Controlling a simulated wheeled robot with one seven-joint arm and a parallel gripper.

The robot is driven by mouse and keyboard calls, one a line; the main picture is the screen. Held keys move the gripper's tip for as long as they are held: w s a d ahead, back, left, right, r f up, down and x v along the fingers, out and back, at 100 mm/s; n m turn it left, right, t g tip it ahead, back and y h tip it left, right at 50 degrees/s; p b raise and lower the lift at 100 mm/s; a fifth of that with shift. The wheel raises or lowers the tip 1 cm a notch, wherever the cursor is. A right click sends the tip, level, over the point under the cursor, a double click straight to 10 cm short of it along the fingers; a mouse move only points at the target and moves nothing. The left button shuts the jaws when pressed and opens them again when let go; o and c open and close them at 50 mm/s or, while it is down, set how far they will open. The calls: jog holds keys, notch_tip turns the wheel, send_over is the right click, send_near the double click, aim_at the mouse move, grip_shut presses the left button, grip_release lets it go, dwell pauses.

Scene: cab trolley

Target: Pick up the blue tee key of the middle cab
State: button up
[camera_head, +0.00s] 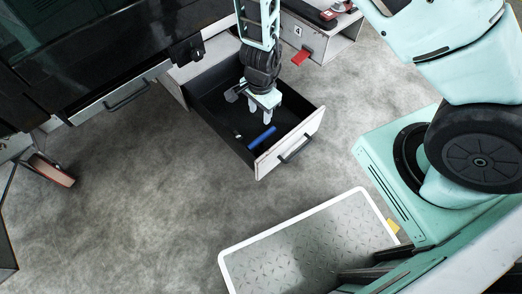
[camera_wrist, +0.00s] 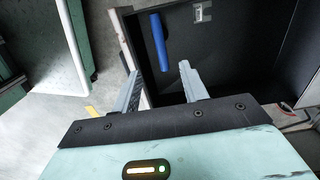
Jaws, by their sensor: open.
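A blue bar-shaped piece, which looks like the tee key (camera_head: 262,138), lies on the black floor of an open drawer (camera_head: 308,128), near its front panel. It also shows in the wrist view (camera_wrist: 159,40), ahead of the fingertips. Its crossbar shape cannot be made out fully. My gripper (camera_head: 260,113) is over the drawer, behind the blue piece in the head view, with its fingers pointing down. In the wrist view my gripper (camera_wrist: 160,68) is open and empty, and the blue piece lines up with the gap between the fingers, apart from them.
A small metal piece (camera_wrist: 203,12) is in the drawer near the blue one. The drawer's walls enclose my gripper closely. A grey unit labelled 4 with a red tab (camera_head: 301,56) stands behind right. A white-rimmed tread-plate panel (camera_head: 222,262) is in front.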

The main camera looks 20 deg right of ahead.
aim_at(262, 141)
jog(key=f+b, duration=0.3)
jog(key=f, duration=0.1)
jog(key=f+b, duration=0.2)
jog(key=f, duration=0.2)
jog(key=f+b, duration=0.3)
jog(key=f, duration=0.1)
jog(key=shift+d+b, duration=0.3)
notch_tip(262, 141, down, 6)
jog(key=b, duration=0.4)
jog(key=shift+f+b, duration=0.25)
jog(key=shift+b, duration=0.05)
jog(key=shift+r, duration=0.1)
grip_shut()
